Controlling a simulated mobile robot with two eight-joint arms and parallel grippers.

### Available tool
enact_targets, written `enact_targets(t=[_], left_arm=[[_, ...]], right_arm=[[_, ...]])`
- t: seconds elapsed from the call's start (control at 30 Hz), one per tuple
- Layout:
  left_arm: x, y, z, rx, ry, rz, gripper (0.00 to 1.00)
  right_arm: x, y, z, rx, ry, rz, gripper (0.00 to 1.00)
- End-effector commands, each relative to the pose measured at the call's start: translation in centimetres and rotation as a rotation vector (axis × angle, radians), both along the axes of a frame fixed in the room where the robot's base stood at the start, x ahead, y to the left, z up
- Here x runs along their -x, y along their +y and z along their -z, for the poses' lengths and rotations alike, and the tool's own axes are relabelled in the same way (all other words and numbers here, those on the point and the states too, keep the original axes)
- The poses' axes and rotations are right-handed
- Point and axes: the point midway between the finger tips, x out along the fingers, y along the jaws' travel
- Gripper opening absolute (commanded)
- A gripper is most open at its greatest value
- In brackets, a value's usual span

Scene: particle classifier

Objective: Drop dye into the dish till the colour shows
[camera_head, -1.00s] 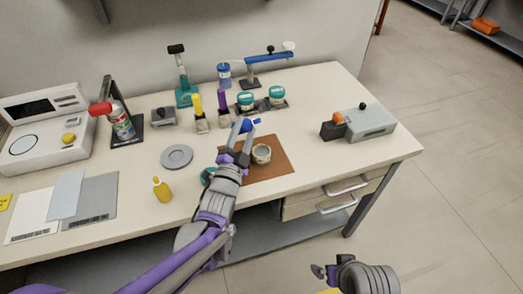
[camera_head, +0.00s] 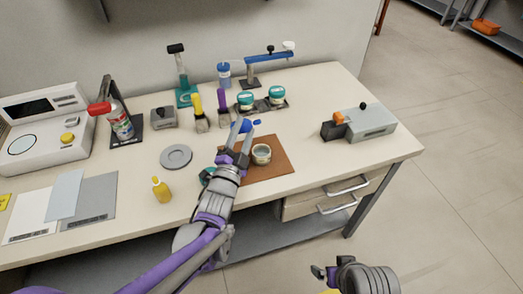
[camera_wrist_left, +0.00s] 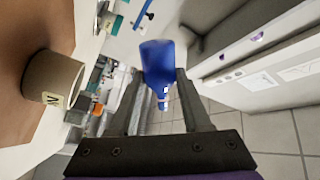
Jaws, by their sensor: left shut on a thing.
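My left gripper (camera_head: 241,131) is shut on a blue bottle (camera_wrist_left: 157,62) and holds it above the back part of the brown mat (camera_head: 283,168). In the head view the fingers hide part of the bottle. A small round dish (camera_head: 261,154) stands upright on the mat, just right of and nearer than my fingertips. The dish also shows at the left of the left wrist view (camera_wrist_left: 52,80), with a letter label on its side; its contents are not clear. My right gripper (camera_head: 327,273) is low at the front, away from the table; its jaw state is unclear.
A yellow bottle (camera_head: 161,191) and a grey round plate (camera_head: 176,157) stand left of my left arm. Behind are a rack with teal-lidded jars (camera_head: 262,104) and yellow and purple items. A grey device (camera_head: 368,124) stands right.

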Motion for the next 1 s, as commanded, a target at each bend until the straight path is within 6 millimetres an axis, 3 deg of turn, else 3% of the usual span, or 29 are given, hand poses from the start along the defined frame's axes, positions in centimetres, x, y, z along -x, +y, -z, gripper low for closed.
enact_targets(t=[1.0], left_arm=[[-0.05, 0.15, 0.57, -0.057, -0.023, 0.0, 0.0]], right_arm=[[-0.03, 0.0, 0.76, 0.0, 0.003, 0.0, 1.0]])
